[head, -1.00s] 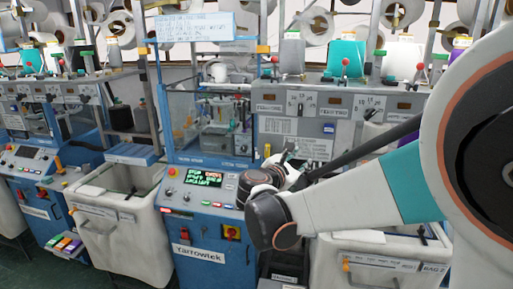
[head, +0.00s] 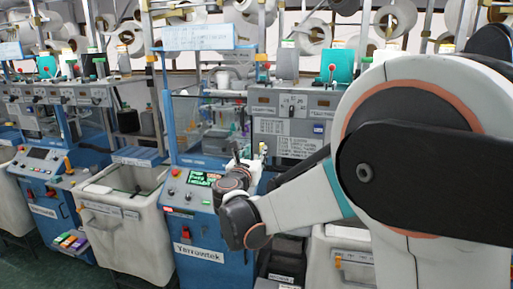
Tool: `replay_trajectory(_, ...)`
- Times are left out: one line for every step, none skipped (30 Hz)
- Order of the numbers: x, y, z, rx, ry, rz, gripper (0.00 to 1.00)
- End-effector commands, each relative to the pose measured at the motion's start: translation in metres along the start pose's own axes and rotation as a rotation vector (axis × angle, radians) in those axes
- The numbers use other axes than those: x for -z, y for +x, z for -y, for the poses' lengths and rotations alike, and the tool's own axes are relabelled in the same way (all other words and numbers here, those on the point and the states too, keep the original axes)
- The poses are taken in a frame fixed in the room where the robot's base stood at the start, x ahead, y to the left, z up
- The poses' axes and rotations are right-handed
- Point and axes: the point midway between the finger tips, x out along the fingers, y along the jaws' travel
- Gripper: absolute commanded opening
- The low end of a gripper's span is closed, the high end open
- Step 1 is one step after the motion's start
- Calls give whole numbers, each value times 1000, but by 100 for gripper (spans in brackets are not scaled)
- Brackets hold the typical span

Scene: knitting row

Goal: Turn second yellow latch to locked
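My gripper (head: 248,156) is small and partly hidden behind my own wrist. It points away from me, in front of the blue knitting machine (head: 215,262) labelled Yarrowtek, above its control panel. I cannot tell how far its fingers are apart, and I see nothing held in it. I cannot pick out a yellow latch for certain. Small orange-yellow pieces sit on the posts of the machine's clear guard, one at the upper right (head: 264,76). My arm covers much of the machine's right side.
The panel with a green-lit screen (head: 204,178) lies just left of my wrist. A pale bin (head: 125,225) stands left of the machine, and another pale bin (head: 345,272) is partly behind my arm. Yarn cones (head: 313,37) hang above. Green floor shows at the lower left.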

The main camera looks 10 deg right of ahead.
Motion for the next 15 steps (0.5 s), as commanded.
replay_trajectory(0,12,1,3,0,0,35)
replay_trajectory(0,18,0,2,1,0,35)
replay_trajectory(0,26,1,3,1,0,35)
replay_trajectory(0,32,1,3,1,0,35)
replay_trajectory(0,37,1,3,1,0,35)
replay_trajectory(0,43,0,2,1,0,35)
replay_trajectory(0,48,0,2,1,0,35)
replay_trajectory(0,53,1,2,1,0,35)
replay_trajectory(0,58,1,2,1,0,35)
replay_trajectory(0,62,0,2,1,0,35)
replay_trajectory(0,65,0,2,1,0,35)
replay_trajectory(0,69,0,1,1,0,35)
replay_trajectory(0,71,0,1,1,0,35)
replay_trajectory(0,73,0,1,1,0,35)
replay_trajectory(0,76,0,1,1,0,35)
